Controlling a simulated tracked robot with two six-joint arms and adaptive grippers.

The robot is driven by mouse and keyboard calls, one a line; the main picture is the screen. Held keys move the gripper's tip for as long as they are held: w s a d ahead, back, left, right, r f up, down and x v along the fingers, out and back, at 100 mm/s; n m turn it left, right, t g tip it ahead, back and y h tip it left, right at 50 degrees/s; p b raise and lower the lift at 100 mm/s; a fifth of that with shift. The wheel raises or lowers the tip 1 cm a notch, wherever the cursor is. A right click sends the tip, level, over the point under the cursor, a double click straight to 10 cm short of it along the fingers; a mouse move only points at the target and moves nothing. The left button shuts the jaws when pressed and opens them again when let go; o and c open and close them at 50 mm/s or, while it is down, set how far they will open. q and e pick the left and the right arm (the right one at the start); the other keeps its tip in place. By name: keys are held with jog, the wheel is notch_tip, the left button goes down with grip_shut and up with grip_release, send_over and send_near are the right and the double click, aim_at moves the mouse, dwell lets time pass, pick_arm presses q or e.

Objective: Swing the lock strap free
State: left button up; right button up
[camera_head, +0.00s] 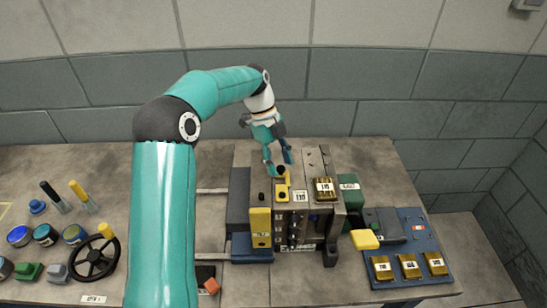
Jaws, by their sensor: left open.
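A small yellow piece (283,189) that looks like the lock strap lies on top of the grey mould block (301,214), near its left side. A tall yellow plate (260,229) with a label stands at the block's front left. My left gripper (279,168) points down from behind the block, open, with its teal fingertips just above the far end of the small yellow piece. I cannot tell whether a fingertip touches it. Nothing shows between the fingers. My right gripper is out of view.
A brass block (324,188) sits on the mould. A green block (351,191) and a yellow-topped part (364,239) stand to the right, beside a blue tray (424,269) with brass pieces. A black handwheel (94,259) and several knobs lie left. My left arm crosses the bench.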

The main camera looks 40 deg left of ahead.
pick_arm(q)
jog(key=v, duration=1.1)
jog(key=shift+a+r, duration=0.15)
jog(key=shift+r, duration=0.25)
